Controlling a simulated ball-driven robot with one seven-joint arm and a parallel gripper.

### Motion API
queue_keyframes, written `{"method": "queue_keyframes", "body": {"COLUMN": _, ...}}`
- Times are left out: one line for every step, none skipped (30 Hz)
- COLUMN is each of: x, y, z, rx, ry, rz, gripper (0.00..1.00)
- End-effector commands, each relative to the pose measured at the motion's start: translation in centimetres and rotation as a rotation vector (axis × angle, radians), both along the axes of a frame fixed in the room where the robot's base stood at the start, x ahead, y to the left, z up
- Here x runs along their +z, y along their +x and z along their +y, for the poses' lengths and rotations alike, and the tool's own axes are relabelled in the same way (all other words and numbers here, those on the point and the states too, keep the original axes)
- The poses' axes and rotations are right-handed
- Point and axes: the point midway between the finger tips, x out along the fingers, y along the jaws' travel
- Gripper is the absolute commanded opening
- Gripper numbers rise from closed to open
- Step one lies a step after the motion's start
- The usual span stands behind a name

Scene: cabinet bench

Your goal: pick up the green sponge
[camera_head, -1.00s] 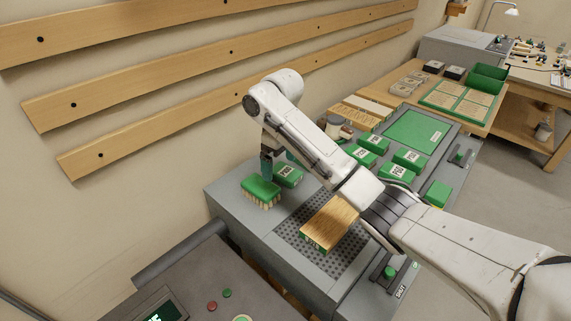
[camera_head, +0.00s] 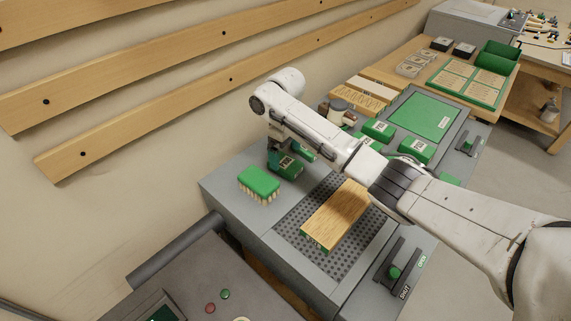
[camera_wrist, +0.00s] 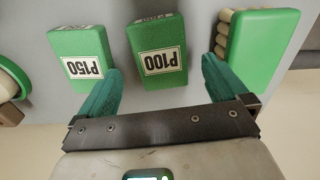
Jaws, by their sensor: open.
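Several green sponge-like blocks with white labels lie on the grey bench. One, labelled P100 (camera_wrist: 157,52), lies between and beyond my fingers in the wrist view; it seems to be the labelled block (camera_head: 288,170) beneath my gripper (camera_head: 280,158) in the head view. A P150 block (camera_wrist: 82,55) lies to its left in the wrist view. My gripper (camera_wrist: 159,78) has its two teal fingers spread, with nothing held. I cannot tell its exact height above the P100 block. The labels do not say which block is the task's sponge.
A green-topped brush with pale bristles (camera_head: 259,183) stands close by; it also shows in the wrist view (camera_wrist: 262,50). A wood-topped block (camera_head: 335,215) sits on the perforated plate (camera_head: 290,225). More green blocks (camera_head: 415,149) and a jar (camera_head: 339,112) lie beyond my arm.

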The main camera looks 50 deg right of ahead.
Motion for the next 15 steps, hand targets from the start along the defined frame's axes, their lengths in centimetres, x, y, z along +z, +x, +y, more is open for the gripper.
{"method": "queue_keyframes", "body": {"x": -0.6, "y": -0.1, "z": 0.0, "rx": -0.001, "ry": -0.001, "rz": 0.004, "gripper": 1.00}}
{"method": "queue_keyframes", "body": {"x": -1.0, "y": -0.1, "z": 0.0, "rx": -0.001, "ry": 0.000, "rz": 0.003, "gripper": 1.00}}
{"method": "queue_keyframes", "body": {"x": -1.7, "y": -0.1, "z": 0.0, "rx": -0.001, "ry": 0.001, "rz": 0.003, "gripper": 1.00}}
{"method": "queue_keyframes", "body": {"x": -2.1, "y": -0.1, "z": 0.1, "rx": 0.000, "ry": 0.001, "rz": 0.003, "gripper": 1.00}}
{"method": "queue_keyframes", "body": {"x": -2.4, "y": 0.0, "z": 0.1, "rx": 0.000, "ry": 0.001, "rz": 0.001, "gripper": 1.00}}
{"method": "queue_keyframes", "body": {"x": -2.7, "y": 0.0, "z": 0.1, "rx": 0.000, "ry": 0.001, "rz": 0.002, "gripper": 1.00}}
{"method": "queue_keyframes", "body": {"x": -2.9, "y": 0.0, "z": 0.1, "rx": 0.000, "ry": 0.001, "rz": 0.002, "gripper": 1.00}}
{"method": "queue_keyframes", "body": {"x": -3.0, "y": 0.0, "z": 0.1, "rx": 0.000, "ry": 0.001, "rz": 0.001, "gripper": 1.00}}
{"method": "queue_keyframes", "body": {"x": -3.2, "y": 0.0, "z": 0.1, "rx": 0.000, "ry": 0.001, "rz": 0.000, "gripper": 1.00}}
{"method": "queue_keyframes", "body": {"x": -3.2, "y": 0.0, "z": 0.1, "rx": 0.001, "ry": 0.001, "rz": 0.000, "gripper": 1.00}}
{"method": "queue_keyframes", "body": {"x": -3.2, "y": 0.0, "z": 0.1, "rx": 0.001, "ry": 0.001, "rz": -0.001, "gripper": 1.00}}
{"method": "queue_keyframes", "body": {"x": -3.2, "y": 0.0, "z": 0.1, "rx": 0.001, "ry": 0.001, "rz": -0.001, "gripper": 1.00}}
{"method": "queue_keyframes", "body": {"x": -3.2, "y": 0.0, "z": 0.1, "rx": 0.001, "ry": 0.001, "rz": -0.001, "gripper": 1.00}}
{"method": "queue_keyframes", "body": {"x": -3.2, "y": 0.0, "z": 0.1, "rx": 0.001, "ry": 0.001, "rz": -0.001, "gripper": 1.00}}
{"method": "queue_keyframes", "body": {"x": -3.2, "y": 0.0, "z": 0.1, "rx": 0.001, "ry": 0.001, "rz": -0.001, "gripper": 1.00}}
